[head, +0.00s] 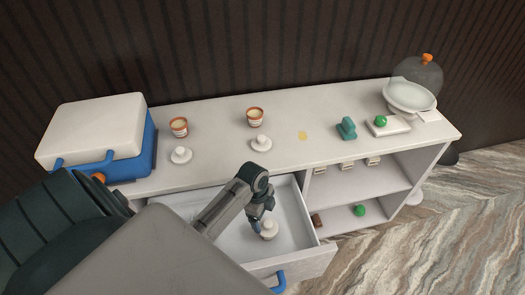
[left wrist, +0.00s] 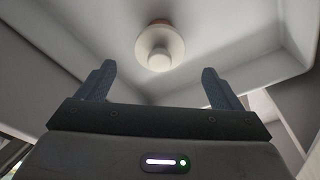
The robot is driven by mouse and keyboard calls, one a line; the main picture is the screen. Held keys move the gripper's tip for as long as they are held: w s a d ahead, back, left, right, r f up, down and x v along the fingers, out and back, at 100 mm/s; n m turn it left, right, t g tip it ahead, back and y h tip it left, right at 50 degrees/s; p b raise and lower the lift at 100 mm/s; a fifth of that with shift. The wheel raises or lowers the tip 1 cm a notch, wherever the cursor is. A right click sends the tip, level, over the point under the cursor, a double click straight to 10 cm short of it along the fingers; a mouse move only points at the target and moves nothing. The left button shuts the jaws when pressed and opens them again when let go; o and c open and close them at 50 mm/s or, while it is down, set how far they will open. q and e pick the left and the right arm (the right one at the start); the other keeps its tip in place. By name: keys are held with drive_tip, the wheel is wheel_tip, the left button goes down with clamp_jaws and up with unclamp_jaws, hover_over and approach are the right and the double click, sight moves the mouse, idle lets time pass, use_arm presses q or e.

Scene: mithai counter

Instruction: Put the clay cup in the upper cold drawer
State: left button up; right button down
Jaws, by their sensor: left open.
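Two clay cups, brown with pale bands and pale contents, stand upright on the counter in the head view, one at the left (head: 179,127) and one near the middle (head: 255,117). A white lid with a knob lies in front of each, the left lid (head: 180,156) and the middle lid (head: 261,144). The upper drawer (head: 295,215) is pulled open. A pale round knobbed thing (head: 269,231) stands inside it; it may be a lidded cup. My left gripper (head: 262,208) is inside the drawer, open, just above this thing, which also shows beyond the fingers in the left wrist view (left wrist: 160,47).
A blue box with a white lid (head: 95,130) stands at the counter's left end. A teal object (head: 346,128), a white slab with a green ball (head: 381,121) and a glass-domed bowl (head: 410,97) are at the right. Open shelves (head: 360,185) lie beside the drawer. The drawer's blue handle (head: 279,282) faces front.

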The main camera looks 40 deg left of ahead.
use_arm(q)
drive_tip(key=shift+a+r, duration=0.15)
drive_tip(key=shift+r, duration=0.65)
drive_tip(key=shift+a+r, duration=0.1)
drive_tip(key=shift+r, duration=0.7)
drive_tip(key=shift+s, duration=0.15)
